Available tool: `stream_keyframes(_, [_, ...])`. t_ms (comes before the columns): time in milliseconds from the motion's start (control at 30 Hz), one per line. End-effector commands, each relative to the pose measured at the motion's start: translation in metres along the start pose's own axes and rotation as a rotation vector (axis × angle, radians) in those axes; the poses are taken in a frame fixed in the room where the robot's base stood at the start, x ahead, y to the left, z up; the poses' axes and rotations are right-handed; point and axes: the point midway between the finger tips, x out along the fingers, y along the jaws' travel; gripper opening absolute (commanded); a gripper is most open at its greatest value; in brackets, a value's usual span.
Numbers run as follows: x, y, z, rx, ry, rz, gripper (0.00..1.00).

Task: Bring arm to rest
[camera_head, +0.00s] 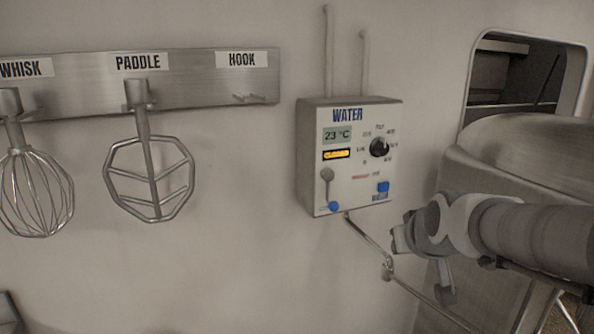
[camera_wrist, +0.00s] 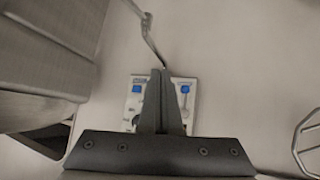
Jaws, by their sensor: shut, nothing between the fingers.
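My gripper (camera_wrist: 160,75) shows in the wrist view with its two dark fingers pressed together and nothing between them. The fingers overlap the water panel (camera_wrist: 190,108), which appears upside down behind them; the gap between them cannot be judged. In the head view my arm (camera_head: 530,230) reaches in from the right, its end just right of and below the water panel (camera_head: 335,185). The fingertips cannot be made out clearly there.
A metal pipe (camera_head: 371,243) runs down from the panel behind my arm. A large rounded metal machine (camera_head: 520,150) stands at the right. A paddle (camera_head: 150,180) and a whisk (camera_head: 35,195) hang from a labelled rack (camera_head: 195,75); its hook place is empty. The wall below is clear.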

Motion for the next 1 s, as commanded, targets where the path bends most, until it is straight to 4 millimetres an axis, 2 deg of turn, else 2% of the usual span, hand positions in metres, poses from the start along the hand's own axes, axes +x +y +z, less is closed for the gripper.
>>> stream_keyframes(33, [-0.018,-0.008,0.013,0.011,-0.027,-0.018,0.00])
stream_keyframes(100, [-0.039,-0.018,0.034,0.024,-0.079,-0.039,0.00])
stream_keyframes(300, [-0.094,-0.041,0.098,0.043,-0.224,-0.065,0.00])
stream_keyframes(400, [-0.112,-0.048,0.124,0.048,-0.282,-0.061,0.00])
stream_keyframes(500, [-0.124,-0.051,0.143,0.052,-0.322,-0.054,0.00])
stream_keyframes(667, [-0.131,-0.052,0.155,0.056,-0.350,-0.048,0.00])
stream_keyframes(1000, [-0.131,-0.052,0.155,0.055,-0.350,-0.048,0.00])
